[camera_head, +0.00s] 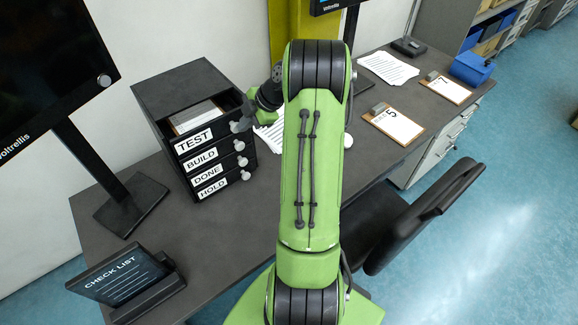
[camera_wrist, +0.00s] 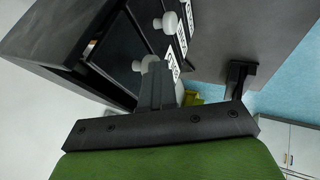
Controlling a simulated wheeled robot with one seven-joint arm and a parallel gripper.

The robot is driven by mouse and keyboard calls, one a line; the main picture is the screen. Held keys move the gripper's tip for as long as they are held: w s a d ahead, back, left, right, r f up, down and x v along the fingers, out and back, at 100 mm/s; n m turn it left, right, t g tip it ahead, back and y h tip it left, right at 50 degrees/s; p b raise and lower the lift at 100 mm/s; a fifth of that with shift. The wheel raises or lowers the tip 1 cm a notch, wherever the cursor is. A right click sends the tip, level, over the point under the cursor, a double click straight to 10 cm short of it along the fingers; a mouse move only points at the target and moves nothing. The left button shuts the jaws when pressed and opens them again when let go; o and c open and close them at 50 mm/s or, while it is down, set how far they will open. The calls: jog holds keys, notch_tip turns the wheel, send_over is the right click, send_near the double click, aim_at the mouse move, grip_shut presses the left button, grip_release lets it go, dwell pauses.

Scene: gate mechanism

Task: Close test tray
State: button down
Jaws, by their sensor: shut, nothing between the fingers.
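The black drawer unit (camera_head: 185,85) stands on the desk with a stack of trays labelled TEST, BUILD, DONE and HOLD. The TEST tray (camera_head: 194,140) is at the top and stands pulled out, with papers (camera_head: 196,117) showing inside it. A pale round knob (camera_head: 238,127) sits at the right of its front. My gripper (camera_head: 247,113) is beside this front, close to the knob; I cannot tell whether they touch. My arm hides part of the desk.
A monitor (camera_head: 55,60) and a checklist tablet (camera_head: 125,275) stand left of and in front of the unit. Clipboards (camera_head: 398,127) lie on the right of the desk. A dark chair (camera_head: 425,220) is at its front edge. The desk between unit and tablet is clear.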

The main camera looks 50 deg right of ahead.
jog(key=p+v, duration=0.2)
jog(key=v, duration=1.3)
jog(key=shift+r+p, duration=0.25)
jog(key=shift+p, duration=0.05)
jog(key=shift+a, duration=0.1)
jog(key=a+r+m+g+h, duration=0.1)
jog(key=a+r+m, duration=0.3)
jog(key=a, duration=0.8)
jog(key=a+r+m+g+h, duration=0.1)
jog(key=a+r+m, duration=0.2)
jog(key=a, duration=1)
jog(key=s+a+f+m, duration=0.1)
jog(key=s+a+m, duration=0.2)
jog(key=s, duration=0.3)
jog(key=s+a+f+m+h, duration=0.1)
jog(key=s+a+f+m, duration=0.1)
jog(key=s, duration=0.5)
jog(key=shift+a+m+t, duration=0.4)
jog(key=shift+a+m, duration=0.3)
jog(key=shift+m, duration=0.3)
